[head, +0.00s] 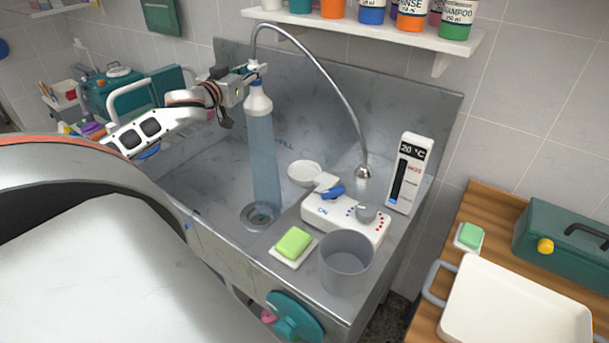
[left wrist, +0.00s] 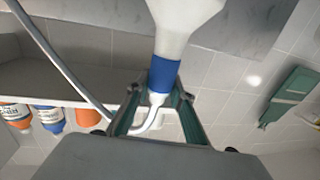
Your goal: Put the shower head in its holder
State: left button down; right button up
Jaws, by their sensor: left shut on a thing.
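The white shower head (head: 258,98) hangs face down over the grey tub, with a pale blue column of water (head: 263,160) below it reaching the drain. My left gripper (head: 250,72) is shut on its upper end. In the left wrist view, the green fingers of the gripper (left wrist: 157,108) close around the blue collar (left wrist: 164,75) below the white flared head (left wrist: 183,25). A grey hose (head: 318,65) arcs from the head's top down to a fitting on the tub's right ledge. I cannot make out the holder. My right gripper is not in view.
A white control box (head: 345,217) with a blue lever, a thermometer panel (head: 407,175), green soap (head: 293,242) and a grey cup (head: 346,262) crowd the tub's right ledge. A bottle shelf (head: 400,35) overhangs the back. The tub's left interior is clear.

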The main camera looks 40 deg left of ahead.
pick_arm(q)
jog(key=shift+d, duration=0.15)
jog(key=w+d, duration=0.4)
jog(key=d, duration=1)
jog(key=shift+d, duration=0.35)
jog(key=shift+r, duration=0.1)
